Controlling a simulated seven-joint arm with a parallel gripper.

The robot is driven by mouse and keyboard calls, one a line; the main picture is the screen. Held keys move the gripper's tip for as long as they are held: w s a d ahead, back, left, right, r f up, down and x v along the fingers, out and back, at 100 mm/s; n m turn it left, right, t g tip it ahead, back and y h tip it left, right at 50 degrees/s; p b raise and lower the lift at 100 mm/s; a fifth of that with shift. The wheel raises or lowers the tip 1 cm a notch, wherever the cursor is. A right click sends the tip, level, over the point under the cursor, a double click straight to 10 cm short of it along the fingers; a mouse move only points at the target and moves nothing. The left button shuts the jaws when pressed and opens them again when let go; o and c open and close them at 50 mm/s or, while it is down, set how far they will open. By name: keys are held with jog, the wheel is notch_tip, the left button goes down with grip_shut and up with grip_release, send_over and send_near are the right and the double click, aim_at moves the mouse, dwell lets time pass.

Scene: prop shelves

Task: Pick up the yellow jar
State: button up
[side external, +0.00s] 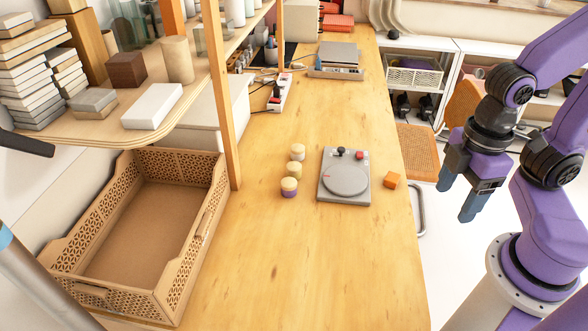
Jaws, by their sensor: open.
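Three small jars with pale wooden-looking lids stand in a short row on the wooden table (340,270), left of a grey turntable-like device. The middle jar (294,170) has a yellowish body and looks like the yellow jar. The near jar (289,188) has a purple body. The far jar (297,152) looks pale; its body colour is hard to tell. My gripper (457,202) is open and empty, fingers pointing down, at the right of the picture. It appears beyond the table's right edge, well away from the jars.
A brown open crate (205,225) stands at left. A wooden shelf post (217,90) rises behind it. The front of the table is clear.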

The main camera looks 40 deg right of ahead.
jog(key=shift+c, duration=0.6)
